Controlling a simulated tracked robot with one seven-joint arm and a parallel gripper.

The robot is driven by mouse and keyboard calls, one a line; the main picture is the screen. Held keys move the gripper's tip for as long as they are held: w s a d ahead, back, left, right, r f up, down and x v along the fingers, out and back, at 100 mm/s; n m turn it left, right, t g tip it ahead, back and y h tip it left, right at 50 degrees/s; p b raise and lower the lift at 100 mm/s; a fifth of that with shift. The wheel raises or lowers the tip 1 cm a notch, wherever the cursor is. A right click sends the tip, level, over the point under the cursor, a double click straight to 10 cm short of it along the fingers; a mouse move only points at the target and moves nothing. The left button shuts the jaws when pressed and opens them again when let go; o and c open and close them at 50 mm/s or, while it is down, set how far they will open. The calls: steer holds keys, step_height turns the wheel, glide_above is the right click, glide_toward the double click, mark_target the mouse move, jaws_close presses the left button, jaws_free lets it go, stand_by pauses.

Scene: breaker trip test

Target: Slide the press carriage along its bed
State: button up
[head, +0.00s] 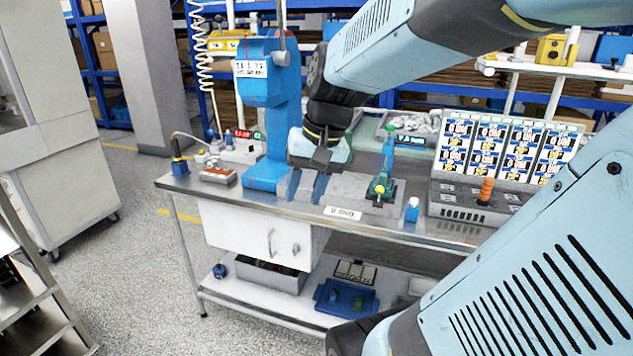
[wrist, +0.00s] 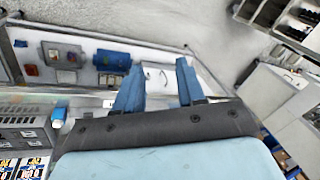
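The blue press (head: 265,105) stands upright on the left half of the metal workbench, with a white label on its head. A grey plate (head: 352,187) lies on the bench to its right. I cannot tell for sure which part is the carriage. My gripper (head: 306,186) points down just right of the press foot. Its two blue fingers are apart in the wrist view (wrist: 158,85), with nothing seen held between them. The wrist hides part of the bench behind it.
A grey console (head: 470,205) with an orange handle stands at the right, below a panel of labelled displays (head: 500,150). A red-topped box (head: 217,174) sits left of the press.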

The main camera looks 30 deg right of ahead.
steer(key=w+d+f+m+y, duration=0.4)
steer(key=w+d+m+y, duration=0.2)
steer(key=d+m, duration=0.1)
steer(key=m+t, duration=1.3)
steer(key=m, duration=0.4)
glide_toward(382, 187)
steer(key=f+x, duration=0.1)
steer(key=x, duration=1.1)
steer(key=shift+w+y, duration=0.25)
steer(key=shift+y, duration=0.05)
steer(key=shift+a, duration=0.1)
steer(key=shift+c, duration=0.4)
jaws_close()
